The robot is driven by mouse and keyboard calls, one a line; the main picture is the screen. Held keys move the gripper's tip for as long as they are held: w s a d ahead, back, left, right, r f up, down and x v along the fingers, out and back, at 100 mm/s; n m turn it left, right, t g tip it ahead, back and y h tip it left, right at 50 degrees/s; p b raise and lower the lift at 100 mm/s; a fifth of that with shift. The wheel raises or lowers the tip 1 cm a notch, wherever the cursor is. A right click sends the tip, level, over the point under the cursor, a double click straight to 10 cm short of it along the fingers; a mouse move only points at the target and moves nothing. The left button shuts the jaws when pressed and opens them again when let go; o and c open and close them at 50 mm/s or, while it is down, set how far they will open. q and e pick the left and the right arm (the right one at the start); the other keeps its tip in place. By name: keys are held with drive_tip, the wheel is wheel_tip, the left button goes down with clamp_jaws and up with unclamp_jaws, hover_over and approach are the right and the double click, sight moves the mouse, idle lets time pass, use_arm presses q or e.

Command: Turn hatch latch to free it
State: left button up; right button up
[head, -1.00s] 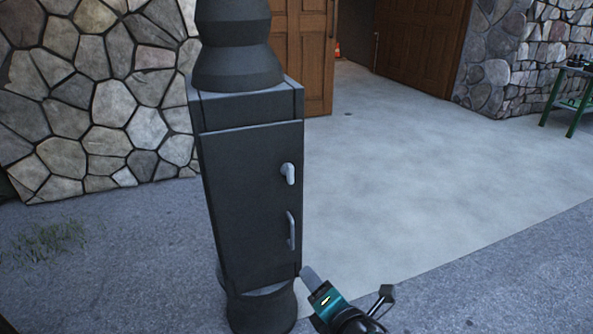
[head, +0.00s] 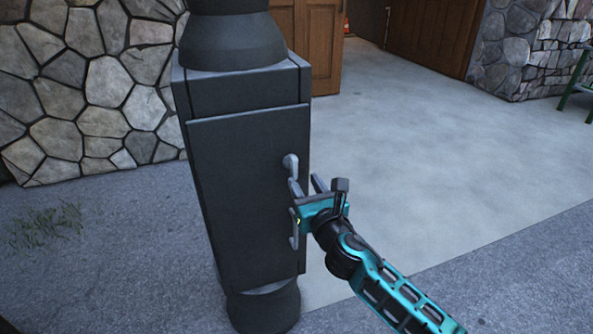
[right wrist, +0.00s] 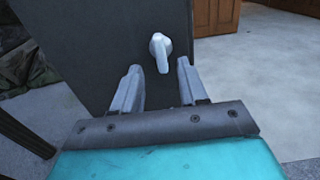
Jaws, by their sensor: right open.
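The hatch (head: 245,200) is a dark flat door on a dark pillar-like cabinet, and it looks closed. Its latch (head: 290,163) is a small grey knob with a lever near the door's right edge; in the right wrist view the latch (right wrist: 160,52) has its lever pointing down. A grey bar handle (head: 294,238) sits below it, partly behind my gripper. My right gripper (head: 308,186) is open and empty, just below the latch. In the right wrist view its fingers (right wrist: 158,80) point at the latch, which lies beyond the tips, apart from them. My left gripper is out of view.
A stone wall (head: 80,100) stands behind on the left. Wooden doors (head: 320,50) are at the back. Open concrete floor (head: 430,130) lies right of the cabinet. A green-legged stand (head: 577,80) is at the far right edge.

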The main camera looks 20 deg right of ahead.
sight(295, 168)
drive_tip(key=w+b, duration=0.1)
drive_tip(key=w, duration=0.5)
drive_tip(key=shift+w+a, duration=0.1)
drive_tip(key=shift+w, duration=0.1)
clamp_jaws()
